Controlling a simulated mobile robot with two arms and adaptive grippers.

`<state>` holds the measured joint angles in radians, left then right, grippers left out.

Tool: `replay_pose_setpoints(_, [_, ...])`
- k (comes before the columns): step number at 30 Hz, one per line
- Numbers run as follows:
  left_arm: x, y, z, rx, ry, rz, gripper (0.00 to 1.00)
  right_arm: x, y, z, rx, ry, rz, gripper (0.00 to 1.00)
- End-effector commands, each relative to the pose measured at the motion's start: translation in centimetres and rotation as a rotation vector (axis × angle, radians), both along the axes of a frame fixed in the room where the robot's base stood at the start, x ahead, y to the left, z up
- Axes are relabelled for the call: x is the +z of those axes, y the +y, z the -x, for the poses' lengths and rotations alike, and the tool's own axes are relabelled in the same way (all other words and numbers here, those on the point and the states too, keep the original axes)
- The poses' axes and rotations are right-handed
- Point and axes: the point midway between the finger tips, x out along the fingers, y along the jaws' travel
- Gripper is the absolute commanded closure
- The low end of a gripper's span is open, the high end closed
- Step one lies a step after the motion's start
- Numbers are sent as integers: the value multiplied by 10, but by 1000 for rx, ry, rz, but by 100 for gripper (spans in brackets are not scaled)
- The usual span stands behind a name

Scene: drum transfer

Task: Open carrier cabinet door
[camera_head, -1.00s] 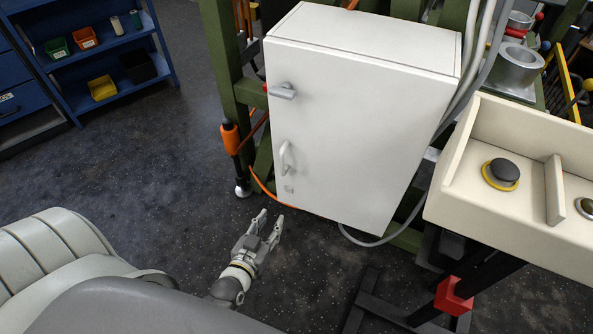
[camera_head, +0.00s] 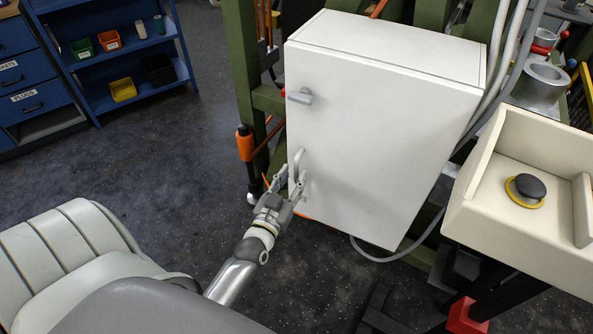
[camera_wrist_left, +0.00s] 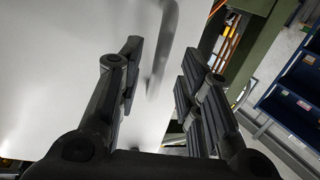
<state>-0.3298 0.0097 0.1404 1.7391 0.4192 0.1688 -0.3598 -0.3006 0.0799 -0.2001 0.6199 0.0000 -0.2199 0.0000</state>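The white carrier cabinet (camera_head: 385,120) hangs on a green frame, and its front door is shut. A grey latch (camera_head: 299,96) sits at the door's upper left edge, and a light handle (camera_head: 298,163) sits lower on the same edge. My left gripper (camera_head: 289,181) is open at the lower handle, with its fingers on either side of it in the head view. In the left wrist view the handle (camera_wrist_left: 161,65) shows between and beyond the open fingers (camera_wrist_left: 157,85). I cannot tell whether they touch it. My right gripper is not in view.
A beige tray box with a black and yellow button (camera_head: 525,190) stands right of the cabinet. A grey hose (camera_head: 385,258) loops below it. A blue shelf with bins (camera_head: 125,70) stands at the back left. The floor at left (camera_head: 130,160) is clear.

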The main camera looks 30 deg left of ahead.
Motion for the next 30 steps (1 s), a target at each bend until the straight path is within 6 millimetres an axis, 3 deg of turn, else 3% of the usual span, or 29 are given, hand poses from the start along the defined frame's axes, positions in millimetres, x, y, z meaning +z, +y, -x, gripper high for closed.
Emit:
replay_pose_setpoints(7, [0, 5, -26, 0, 1, 0, 66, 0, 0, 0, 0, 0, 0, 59])
replay_pose_setpoints(19, [0, 6, -31, 0, 1, -1, 66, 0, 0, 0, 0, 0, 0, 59])
replay_pose_setpoints(27, [0, 6, -31, 0, 1, 0, 100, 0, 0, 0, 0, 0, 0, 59])
replay_pose_setpoints(30, [0, 6, -30, 0, 1, 0, 100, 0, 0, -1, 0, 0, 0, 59])
